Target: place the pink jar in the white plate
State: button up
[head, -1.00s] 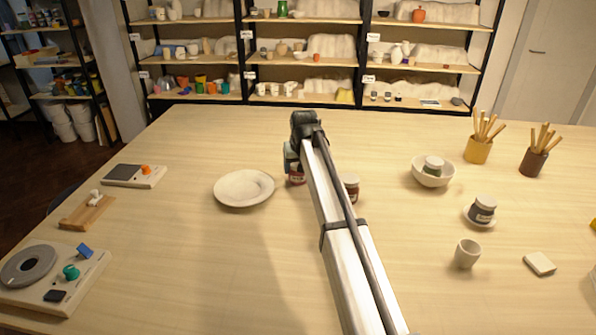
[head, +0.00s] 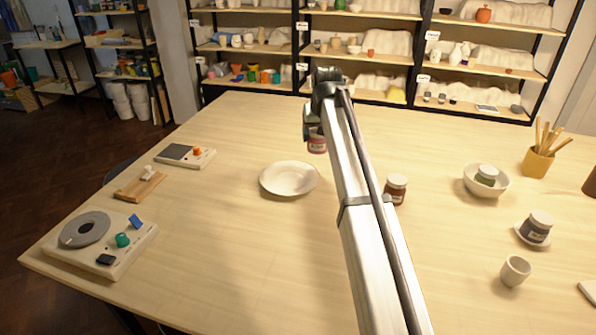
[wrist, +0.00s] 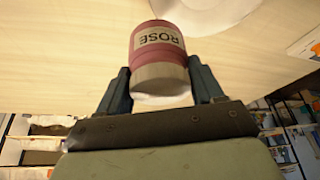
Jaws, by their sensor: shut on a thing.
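The pink jar (head: 317,143) hangs in my gripper (head: 312,128), up and to the right of the white plate in the head view. In the wrist view the jar (wrist: 158,48) shows its "ROSE" label upside down, between the two fingers of my gripper (wrist: 163,85). The gripper is shut on it. The white plate (head: 289,178) lies empty on the table, left of my arm. Part of its rim also shows at the top of the wrist view (wrist: 205,18). The jar appears to be above the table, not touching the plate.
A dark red jar (head: 396,184) stands just right of my arm. Further right are a bowl (head: 499,185) holding a green-labelled jar, a grey-labelled jar (head: 537,230) on a saucer, and a cup (head: 515,270). A wheel device (head: 128,240) is at left. The table around the plate is clear.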

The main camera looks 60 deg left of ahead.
jog(key=s+a+n, duration=0.1)
jog(key=s+a, duration=0.1)
jog(key=s, duration=0.6)
jog(key=n, duration=0.1)
send_over(290, 180)
jog(key=shift+g, duration=0.4)
jog(key=shift+s+f, duration=0.1)
jog(key=shift+f, duration=4.6)
jog(key=shift+f, duration=0.15)
jog(key=o, duration=1.2)
jog(key=v, duration=1.2)
jog(key=shift+d, duration=0.2)
